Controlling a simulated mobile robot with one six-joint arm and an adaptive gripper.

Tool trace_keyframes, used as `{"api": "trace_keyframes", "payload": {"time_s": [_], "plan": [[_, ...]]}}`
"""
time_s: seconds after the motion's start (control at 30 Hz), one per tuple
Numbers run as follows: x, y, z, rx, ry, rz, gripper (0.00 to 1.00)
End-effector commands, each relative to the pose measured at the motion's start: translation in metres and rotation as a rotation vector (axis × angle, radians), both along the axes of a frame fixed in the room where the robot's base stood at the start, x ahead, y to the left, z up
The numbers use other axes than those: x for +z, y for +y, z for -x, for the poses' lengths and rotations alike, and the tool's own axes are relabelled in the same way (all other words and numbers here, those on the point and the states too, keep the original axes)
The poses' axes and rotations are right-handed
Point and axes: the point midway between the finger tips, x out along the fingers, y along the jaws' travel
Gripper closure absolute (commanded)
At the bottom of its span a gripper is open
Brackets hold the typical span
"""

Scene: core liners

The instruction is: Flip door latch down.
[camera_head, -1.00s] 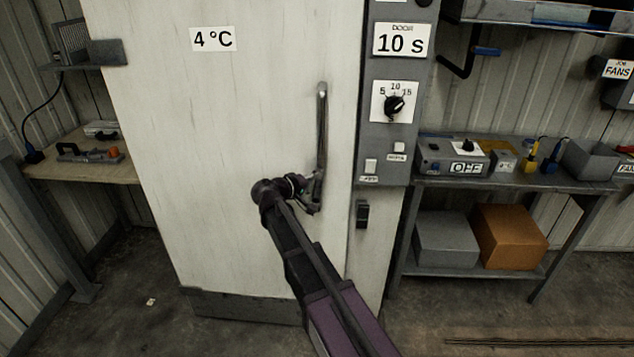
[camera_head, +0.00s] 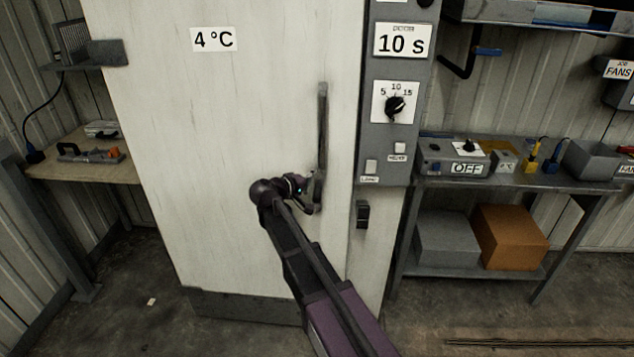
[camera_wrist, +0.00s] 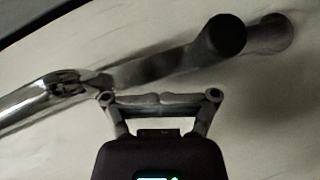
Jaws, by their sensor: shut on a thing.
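The tall white door (camera_head: 220,130) is shut and has a long vertical handle (camera_head: 322,125) near its right edge. A small dark latch (camera_head: 362,214) is on the pale panel right of the door; its exact position is too small to tell. My gripper (camera_head: 312,204) is at the handle's lower end, left of the latch and apart from it. In the wrist view my gripper (camera_wrist: 160,98) has its fingers closed against the handle (camera_wrist: 135,72); the fingers partly hide the contact. The latch does not show clearly there.
A grey control panel (camera_head: 378,145) with a "10 s" sign and a dial stands right of the door. A metal bench (camera_head: 520,183) with boxes is farther right. A wooden shelf (camera_head: 80,168) with tools is at left.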

Motion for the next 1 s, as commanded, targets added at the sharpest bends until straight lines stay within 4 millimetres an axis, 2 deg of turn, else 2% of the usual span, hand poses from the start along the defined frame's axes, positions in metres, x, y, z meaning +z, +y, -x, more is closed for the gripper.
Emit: {"api": "trace_keyframes", "payload": {"time_s": [0.27,0.4,0.7,1.0], "plan": [[0.004,0.034,-0.006,0.0,-0.001,-0.001,1.0],[0.005,0.053,0.012,0.003,0.0,0.001,1.0],[0.008,0.089,0.038,0.001,0.0,0.0,1.0],[0.01,0.109,0.052,-0.001,-0.001,0.0,1.0]]}}
